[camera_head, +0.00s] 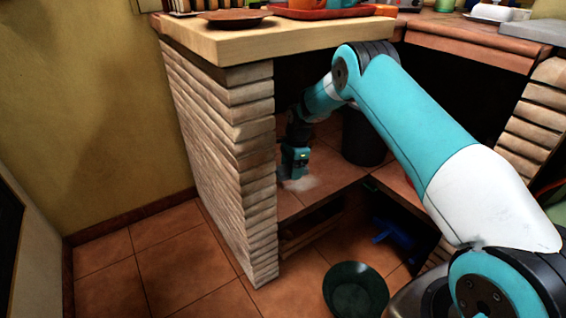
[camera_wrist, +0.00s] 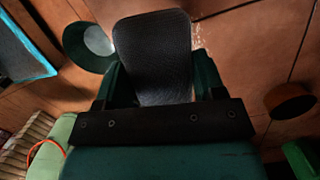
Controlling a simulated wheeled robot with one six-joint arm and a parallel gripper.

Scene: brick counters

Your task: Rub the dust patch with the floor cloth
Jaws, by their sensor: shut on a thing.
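My gripper (camera_head: 294,168) reaches down inside the recess under the counter, close above its tiled shelf. In the wrist view my gripper (camera_wrist: 160,82) is shut on the floor cloth (camera_wrist: 153,50), a dark grey, ribbed, rounded pad that sticks out past the fingers. The cloth cannot be made out in the head view. The dust patch (camera_head: 303,183) is a pale, whitish smudge on the shelf tiles, right at the gripper's tip. In the wrist view a few pale specks of dust (camera_wrist: 195,34) show beside the cloth's right edge. Whether the cloth touches the tiles cannot be told.
A brick side wall (camera_head: 225,150) stands left of my gripper, and the wooden counter top (camera_head: 260,38) is above. A dark bin (camera_head: 364,136) stands on the shelf to the right. A blue item (camera_head: 393,234) and a dark green bucket (camera_head: 355,290) are lower down.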

